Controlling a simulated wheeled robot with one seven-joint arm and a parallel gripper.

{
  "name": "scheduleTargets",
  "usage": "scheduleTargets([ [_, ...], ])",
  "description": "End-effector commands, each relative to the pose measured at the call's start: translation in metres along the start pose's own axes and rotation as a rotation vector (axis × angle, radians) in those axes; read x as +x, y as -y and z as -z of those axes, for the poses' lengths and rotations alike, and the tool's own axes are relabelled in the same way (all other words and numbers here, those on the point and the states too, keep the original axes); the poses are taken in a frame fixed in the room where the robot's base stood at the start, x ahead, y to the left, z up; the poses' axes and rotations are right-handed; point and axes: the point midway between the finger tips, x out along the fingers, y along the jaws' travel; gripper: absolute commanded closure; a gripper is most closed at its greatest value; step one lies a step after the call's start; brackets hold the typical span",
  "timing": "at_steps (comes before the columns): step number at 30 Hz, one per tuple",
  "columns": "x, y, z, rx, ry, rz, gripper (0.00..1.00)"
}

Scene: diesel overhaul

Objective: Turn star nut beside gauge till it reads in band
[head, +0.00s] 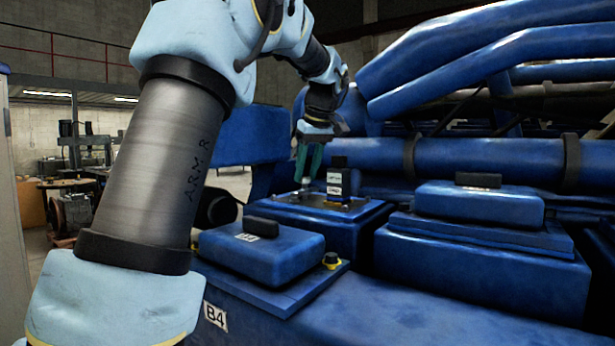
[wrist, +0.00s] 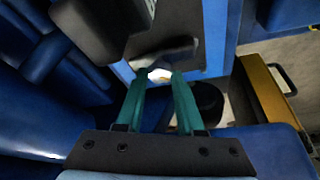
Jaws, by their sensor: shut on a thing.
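My gripper (head: 308,170) points down over an open-topped blue housing (head: 335,228), its two green fingers shut on a small metal piece at their tips, which I take to be the star nut (head: 305,188). In the wrist view the fingertips (wrist: 159,78) close around a bright bit of the nut (wrist: 159,73); most of it is hidden. The gauge, a dark upright block with pale labels (head: 339,182), stands just right of the fingers. In the wrist view a dark block, likely the gauge (wrist: 100,28), is at upper left. Its reading is too small to tell.
Another blue cover (head: 477,202) is at right. Large blue pipes (head: 480,160) run behind. In the wrist view a yellow-brown box (wrist: 265,90) lies at right.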

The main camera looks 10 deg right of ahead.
Motion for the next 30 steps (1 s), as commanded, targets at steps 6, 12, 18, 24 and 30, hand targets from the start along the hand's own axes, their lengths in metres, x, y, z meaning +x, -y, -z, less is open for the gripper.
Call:
scheduleTargets([
  [6, 0.0003, 0.0029, 0.0005, 0.186, -0.001, -0.079, 1.0],
  [12, 0.0, 0.0045, 0.0015, 0.36, 0.0, -0.151, 1.0],
  [18, -0.0004, 0.0061, 0.0026, 0.534, 0.0, -0.224, 1.0],
  [24, 0.0003, 0.0076, 0.004, 0.705, 0.001, -0.295, 1.0],
  [30, 0.0006, 0.008, 0.0047, 0.857, 0.001, -0.357, 1.0],
])
